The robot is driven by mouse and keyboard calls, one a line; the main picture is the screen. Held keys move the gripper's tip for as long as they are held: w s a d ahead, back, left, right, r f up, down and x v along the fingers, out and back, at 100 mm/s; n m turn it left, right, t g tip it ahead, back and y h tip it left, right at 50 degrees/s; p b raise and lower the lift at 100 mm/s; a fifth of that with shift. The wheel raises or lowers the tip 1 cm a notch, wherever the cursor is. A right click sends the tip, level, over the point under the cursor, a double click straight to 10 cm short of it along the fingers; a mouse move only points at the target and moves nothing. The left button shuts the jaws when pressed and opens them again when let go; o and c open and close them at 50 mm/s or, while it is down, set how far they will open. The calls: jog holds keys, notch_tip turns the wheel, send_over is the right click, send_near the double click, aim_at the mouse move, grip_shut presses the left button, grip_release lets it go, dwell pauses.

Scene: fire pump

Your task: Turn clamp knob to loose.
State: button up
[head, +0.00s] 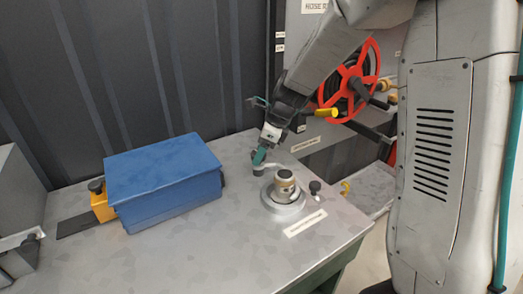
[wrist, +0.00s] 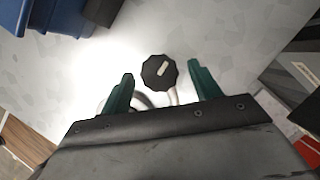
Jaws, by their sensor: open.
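The black, many-sided clamp knob (wrist: 160,71) has a pale pointer bar lying diagonally across its top. It shows in the wrist view between and slightly beyond the tips of my gripper (wrist: 160,82). The two green fingers are apart, with a gap on each side of the knob. In the head view my gripper (head: 259,157) points down just above what appears to be the same knob (head: 258,171), partly hidden. A pale arm runs from there towards a round metal fitting (head: 283,207) on the bench. I see no contact with the knob.
A blue box (head: 165,175) stands on the metal bench (head: 215,250) left of my gripper. A small black knob (head: 315,187) is right of the fitting. A red hose-reel wheel (head: 349,82) is behind my arm. The bench front is clear.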

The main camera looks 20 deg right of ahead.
jog(key=shift+f, duration=0.1)
jog(key=c, duration=1)
